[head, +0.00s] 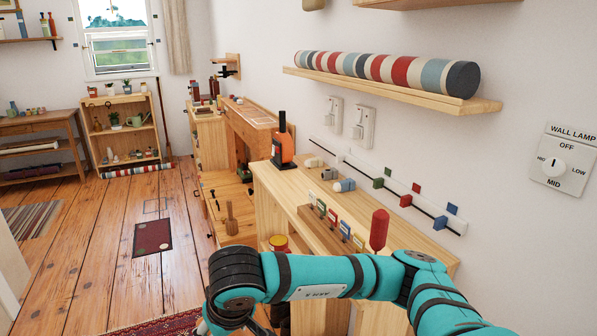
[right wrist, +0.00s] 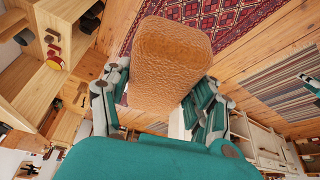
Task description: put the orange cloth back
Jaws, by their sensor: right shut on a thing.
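The orange cloth (right wrist: 172,62) shows in the right wrist view as a thick, rounded, orange-brown bundle with a woven texture. My right gripper (right wrist: 165,95) is shut on it, with one finger at each side of its lower part. The cloth hangs clear over the floor. In the head view my right arm crosses the bottom of the picture, and its gripper and the cloth are hidden below the frame. My left gripper does not show in the head view. A teal part of me is cut off at the right edge of the right wrist view.
A wooden bench (head: 268,185) along the right wall carries an orange-black tool (head: 283,145), colored pegs and a red-handled tool (head: 379,230). A shelf (head: 400,92) above holds a striped roll (head: 385,72). The plank floor at left is mostly clear, with a small dark mat (head: 152,237).

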